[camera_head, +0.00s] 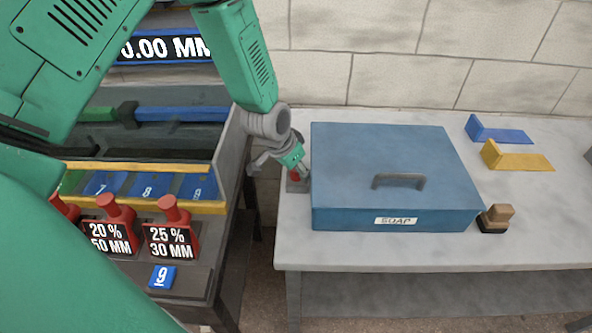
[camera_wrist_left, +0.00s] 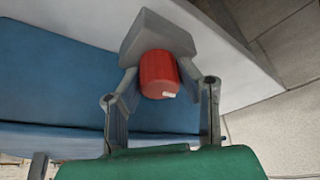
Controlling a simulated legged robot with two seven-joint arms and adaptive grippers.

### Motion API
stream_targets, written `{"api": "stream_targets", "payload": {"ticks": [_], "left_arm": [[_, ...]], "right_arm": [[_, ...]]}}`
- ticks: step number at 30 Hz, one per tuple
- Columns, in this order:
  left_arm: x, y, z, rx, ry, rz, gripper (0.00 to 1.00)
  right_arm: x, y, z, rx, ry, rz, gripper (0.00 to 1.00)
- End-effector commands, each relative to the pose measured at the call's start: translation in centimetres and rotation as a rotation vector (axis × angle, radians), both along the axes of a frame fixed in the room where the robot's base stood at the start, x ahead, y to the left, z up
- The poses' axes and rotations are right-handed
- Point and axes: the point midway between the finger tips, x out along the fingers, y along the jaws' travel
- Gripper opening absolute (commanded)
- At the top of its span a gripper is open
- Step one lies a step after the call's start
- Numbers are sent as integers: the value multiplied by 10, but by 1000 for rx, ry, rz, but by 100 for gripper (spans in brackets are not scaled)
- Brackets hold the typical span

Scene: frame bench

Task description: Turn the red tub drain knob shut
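The red knob (camera_wrist_left: 158,72) is a short ribbed cylinder with a small white mark near its rim. It sits on a grey base (camera_wrist_left: 150,33) on the pale bench. In the head view, the knob (camera_head: 294,177) is partly hidden by my left gripper (camera_head: 299,172), beside the left side of the blue SOAP box. In the left wrist view, the fingers of my left gripper (camera_wrist_left: 160,88) stand apart, one on each side of the knob, with narrow gaps showing. I cannot tell whether the fingertips touch it. My right gripper is not in view.
The blue SOAP box (camera_head: 345,170) stands close to the right of the knob. A wooden stamp-like block (camera_head: 496,217) and blue and yellow wedges (camera_head: 496,131) lie farther right. A rack with red labelled pieces (camera_head: 172,232) is at left. A tiled wall (camera_head: 400,50) is behind.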

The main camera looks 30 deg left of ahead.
Motion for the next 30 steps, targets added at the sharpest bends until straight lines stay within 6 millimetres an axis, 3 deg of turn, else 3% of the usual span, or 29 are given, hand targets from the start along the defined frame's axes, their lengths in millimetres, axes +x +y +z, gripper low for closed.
{"api": "stream_targets", "payload": {"ticks": [11, 24, 30], "left_arm": [[-2, 2, 9, 0, -4, -1, 37], [-32, 10, 88, -1, -8, 1, 37], [-39, 11, 108, -2, -7, 0, 37]], "right_arm": [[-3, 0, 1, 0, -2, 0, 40], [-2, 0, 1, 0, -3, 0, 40], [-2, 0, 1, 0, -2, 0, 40]]}}
